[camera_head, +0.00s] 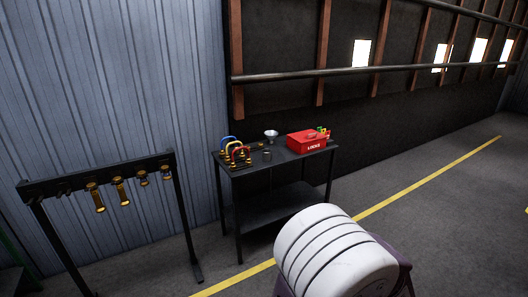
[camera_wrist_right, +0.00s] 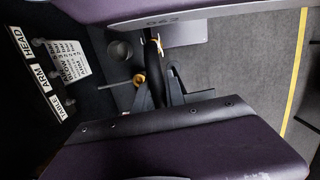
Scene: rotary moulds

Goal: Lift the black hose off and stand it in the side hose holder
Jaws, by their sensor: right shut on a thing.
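In the right wrist view, my right gripper (camera_wrist_right: 160,96) is shut on a dark hose. The black hose (camera_wrist_right: 175,79) shows between and beyond the fingers, with brass-coloured ends near it; part of it is hidden by the fingers. In the head view, several arched coloured hoses (camera_head: 236,148), blue, yellow and red, stand with brass ends on a dark table. I cannot make out a side hose holder for certain. Neither of my grippers shows in the head view.
A dark rack (camera_head: 97,177) with hanging brass pieces stands at the left. The table (camera_head: 285,158) bears a red LOCKS box (camera_head: 308,141), a metal bowl (camera_head: 271,134) and a small cup (camera_head: 267,155). The wrist view shows a label panel (camera_wrist_right: 42,72) and a metal cup (camera_wrist_right: 120,49).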

